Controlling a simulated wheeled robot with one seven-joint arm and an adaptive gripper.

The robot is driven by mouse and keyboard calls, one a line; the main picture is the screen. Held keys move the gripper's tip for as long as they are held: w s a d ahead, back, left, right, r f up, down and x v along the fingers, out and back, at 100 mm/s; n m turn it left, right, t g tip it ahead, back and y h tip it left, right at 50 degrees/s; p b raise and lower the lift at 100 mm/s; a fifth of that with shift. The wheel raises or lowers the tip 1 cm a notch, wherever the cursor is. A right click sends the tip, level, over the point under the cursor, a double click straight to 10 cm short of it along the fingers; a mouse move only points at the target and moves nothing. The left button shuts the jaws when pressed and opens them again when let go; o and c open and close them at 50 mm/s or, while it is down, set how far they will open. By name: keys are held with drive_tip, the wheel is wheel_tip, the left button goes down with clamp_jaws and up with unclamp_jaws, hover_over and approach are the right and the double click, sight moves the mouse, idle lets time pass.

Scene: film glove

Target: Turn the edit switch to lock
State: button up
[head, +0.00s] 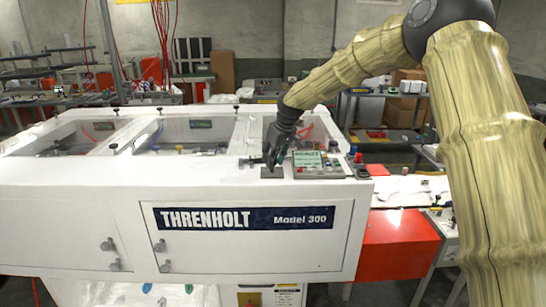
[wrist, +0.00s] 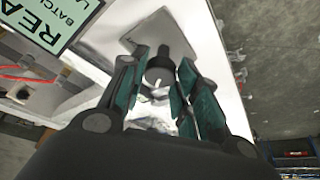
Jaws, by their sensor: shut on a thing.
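The edit switch shows in the wrist view as a dark round knob (wrist: 159,74) with a white mark, on a grey plate (wrist: 166,33). In the head view the plate (head: 271,172) sits on the machine's white front ledge, and the knob is hidden by my gripper. My gripper (head: 272,160) points down onto it from above. In the wrist view my gripper's teal fingers (wrist: 164,68) stand on both sides of the knob, shut on it. The plate's lettering is too small to read, so I cannot tell which position the knob is at.
A panel with a pale green READY display (head: 307,159) stands just right of my gripper. A small box with a red button (head: 353,151) is farther right. The white machine (head: 80,215) has raised frame edges behind. The ledge left of my gripper is mostly clear.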

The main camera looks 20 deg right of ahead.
drive_tip(key=shift+n, duration=0.6)
drive_tip(key=shift+f, duration=0.1)
drive_tip(key=o, duration=1)
drive_tip(key=shift+d, duration=0.15)
